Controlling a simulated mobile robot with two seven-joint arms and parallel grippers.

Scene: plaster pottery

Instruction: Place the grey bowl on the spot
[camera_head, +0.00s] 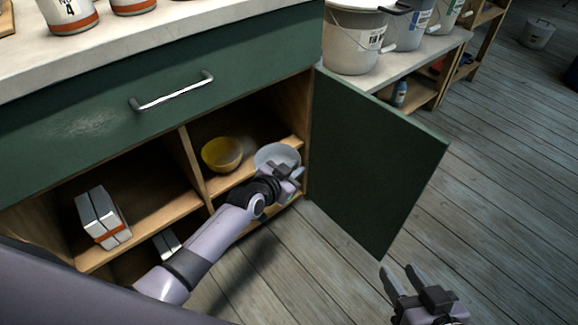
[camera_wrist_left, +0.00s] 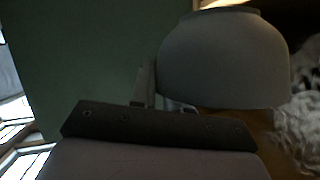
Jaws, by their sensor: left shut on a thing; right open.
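The grey bowl (camera_head: 277,154) is at the right end of the open cabinet's upper shelf, beside the yellow bowl. Its pale inside faces up in the head view. My left gripper (camera_head: 288,172) is shut on its near edge. The bowl also shows large in the left wrist view (camera_wrist_left: 222,60), its outer side towards the camera. I cannot tell whether its base touches the shelf (camera_head: 232,181). My right gripper (camera_head: 405,279) is open and empty over the floor, right of the cabinet. I cannot make out a marked spot.
A yellow bowl (camera_head: 222,154) sits just left of the grey bowl. The open green door (camera_head: 372,165) stands close on the right. A wooden divider (camera_head: 193,165) splits the cabinet. White boxes (camera_head: 102,216) stand in the left compartment. Buckets (camera_head: 352,40) stand behind the door.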

